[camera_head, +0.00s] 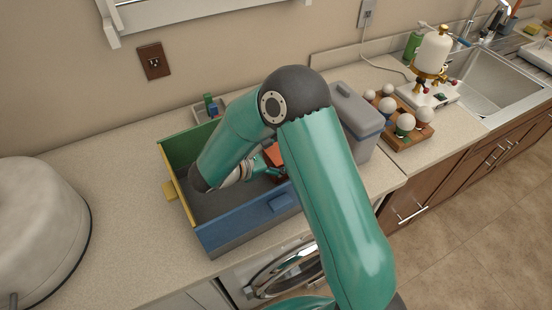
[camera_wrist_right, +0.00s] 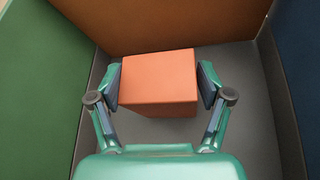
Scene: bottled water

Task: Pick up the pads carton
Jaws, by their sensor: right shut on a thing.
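The pads carton is an orange box (camera_head: 274,154), partly hidden behind my right arm in the head view. In the right wrist view the carton (camera_wrist_right: 158,78) sits between the two fingers, with the pads against its left and right sides. My right gripper (camera_wrist_right: 160,86) is shut on it; in the head view the gripper (camera_head: 265,166) reaches down inside the open bin. The bin (camera_head: 250,232) has a green back wall, a yellow left end and a blue front wall. I cannot tell whether the carton touches the bin floor. My left gripper is not in view.
A grey lidded box (camera_head: 352,122) stands right of the bin. Beyond it are a wooden tray of white-topped items (camera_head: 404,128) and a sink (camera_head: 488,82). A large pale rounded object (camera_head: 38,225) stands at the left. Counter between it and the bin is clear.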

